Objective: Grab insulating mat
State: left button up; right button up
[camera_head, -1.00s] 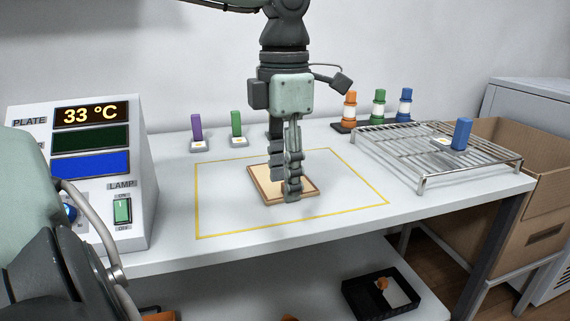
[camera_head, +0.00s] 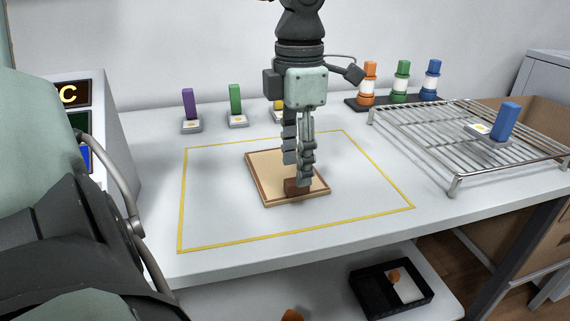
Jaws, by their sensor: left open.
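The insulating mat (camera_head: 268,165) is a flat tan square with a brown rim. It lies on the white table inside a yellow outlined area. A small brown block (camera_head: 292,190) stands on the mat near its front edge. My left gripper (camera_head: 303,174) points straight down over the mat, with its fingers open. Its fingertips are at the brown block and partly cover the mat's back right part. I cannot tell whether they touch the block. My right gripper is not in view.
A wire rack (camera_head: 465,140) holding a blue block (camera_head: 506,122) stands at the right. Purple (camera_head: 189,103) and green (camera_head: 235,99) blocks stand behind the outline, with colored bottles (camera_head: 402,82) at the back. A display box (camera_head: 110,140) is at the left. A black tray (camera_head: 378,302) sits on the lower shelf.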

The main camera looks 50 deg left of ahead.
aim_at(275, 181)
pick_arm(q)
jog(key=shift+f, duration=1.6)
jog(key=shift+w, duration=0.1)
jog(key=shift+c, duration=0.4)
grip_shut()
